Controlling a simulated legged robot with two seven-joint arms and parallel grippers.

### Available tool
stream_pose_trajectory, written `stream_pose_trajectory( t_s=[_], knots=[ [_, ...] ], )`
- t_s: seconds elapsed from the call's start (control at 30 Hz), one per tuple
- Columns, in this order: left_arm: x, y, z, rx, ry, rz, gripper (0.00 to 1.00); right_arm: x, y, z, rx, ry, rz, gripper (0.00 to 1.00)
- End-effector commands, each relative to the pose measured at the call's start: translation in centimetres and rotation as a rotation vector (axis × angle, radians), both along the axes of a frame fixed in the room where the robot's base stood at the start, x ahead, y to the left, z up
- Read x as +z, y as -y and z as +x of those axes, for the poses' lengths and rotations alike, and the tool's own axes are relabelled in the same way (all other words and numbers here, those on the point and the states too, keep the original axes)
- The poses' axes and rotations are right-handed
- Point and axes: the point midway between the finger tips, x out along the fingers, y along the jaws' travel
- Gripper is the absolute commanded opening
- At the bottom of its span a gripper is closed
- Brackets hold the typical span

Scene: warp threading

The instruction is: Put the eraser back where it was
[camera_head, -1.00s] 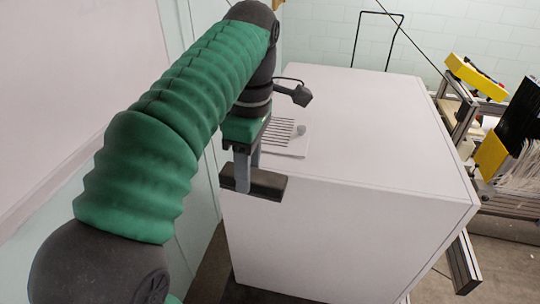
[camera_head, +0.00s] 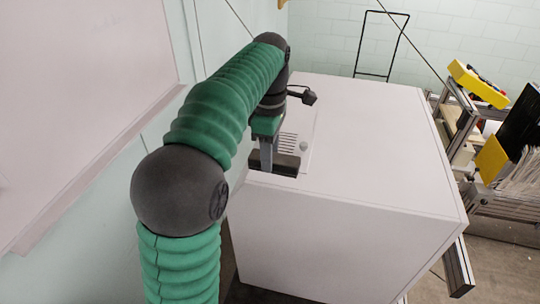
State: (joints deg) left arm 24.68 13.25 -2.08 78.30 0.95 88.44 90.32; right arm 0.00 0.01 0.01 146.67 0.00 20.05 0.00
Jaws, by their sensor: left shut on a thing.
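The eraser (camera_head: 287,164), a dark oblong block, is at the left front corner of the white cabinet's top. My left gripper (camera_head: 266,158) points down and is shut on the eraser. I cannot tell whether the eraser touches the cabinet top or hangs just above it. The gripper and wrist hide part of the eraser. My right gripper is not in view.
The white cabinet (camera_head: 375,150) has a wide clear top. A sheet with dark stripes (camera_head: 288,142) and a small grey knob (camera_head: 303,146) lie beside the eraser. A whiteboard (camera_head: 80,100) hangs at left. A frame with yellow parts (camera_head: 478,83) stands at right.

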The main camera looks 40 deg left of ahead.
Motion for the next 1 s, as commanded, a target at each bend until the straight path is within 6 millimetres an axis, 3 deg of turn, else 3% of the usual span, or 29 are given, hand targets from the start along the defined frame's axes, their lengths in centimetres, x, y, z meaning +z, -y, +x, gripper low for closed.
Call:
stream_pose_trajectory(
  t_s=[0.03, 0.23, 0.5, 0.53, 0.67, 1.0],
  knots=[
    [0.1, -0.5, 0.5, 0.001, -0.003, -0.001, 0.08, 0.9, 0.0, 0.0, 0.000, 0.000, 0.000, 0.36],
    [-3.4, -0.4, 0.3, 0.000, -0.003, -0.001, 0.08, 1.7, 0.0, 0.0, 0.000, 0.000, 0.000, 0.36],
    [-3.8, -0.4, 0.3, 0.000, 0.000, 0.000, 0.08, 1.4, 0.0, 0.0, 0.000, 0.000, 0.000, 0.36],
    [-3.8, -0.5, 0.3, 0.000, 0.000, 0.000, 0.43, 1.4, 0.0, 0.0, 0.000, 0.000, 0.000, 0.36],
    [-3.7, -0.4, 0.3, 0.001, -0.001, 0.000, 0.60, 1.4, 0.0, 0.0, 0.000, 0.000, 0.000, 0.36],
    [-3.5, -0.4, 0.3, 0.000, 0.000, 0.000, 0.62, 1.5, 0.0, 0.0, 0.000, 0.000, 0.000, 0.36]
  ],
)
